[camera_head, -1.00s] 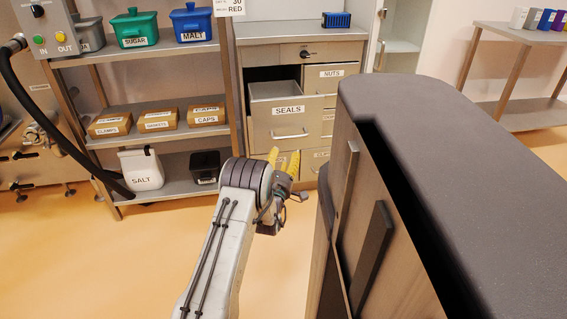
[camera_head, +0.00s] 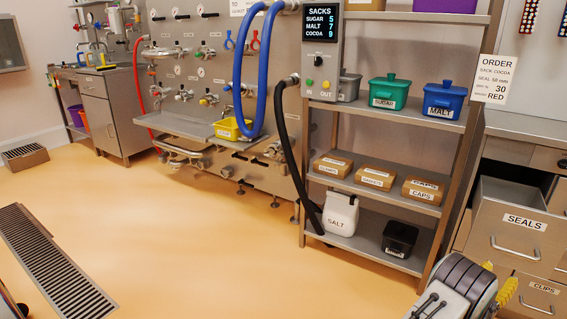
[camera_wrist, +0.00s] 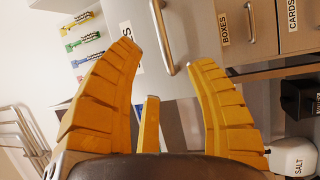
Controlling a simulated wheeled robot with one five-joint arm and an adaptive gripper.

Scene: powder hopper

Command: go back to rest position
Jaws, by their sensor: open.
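My gripper (camera_wrist: 165,90) shows in the wrist view with its yellow fingers spread apart and nothing between them. The CLIPS drawer (camera_head: 541,289) below is partly hidden. In the wrist view a drawer handle (camera_wrist: 162,38) appears beyond the fingertips; I cannot tell whether they touch.
A shelf rack (camera_head: 390,203) stands left of the cabinet with SUGAR (camera_head: 388,93) and MALT (camera_head: 444,102) bins, small boxes and a white SALT container (camera_head: 340,215). A black hose (camera_head: 290,150) hangs beside it. The orange floor (camera_head: 190,230) at left is clear, with a floor grate (camera_head: 50,265).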

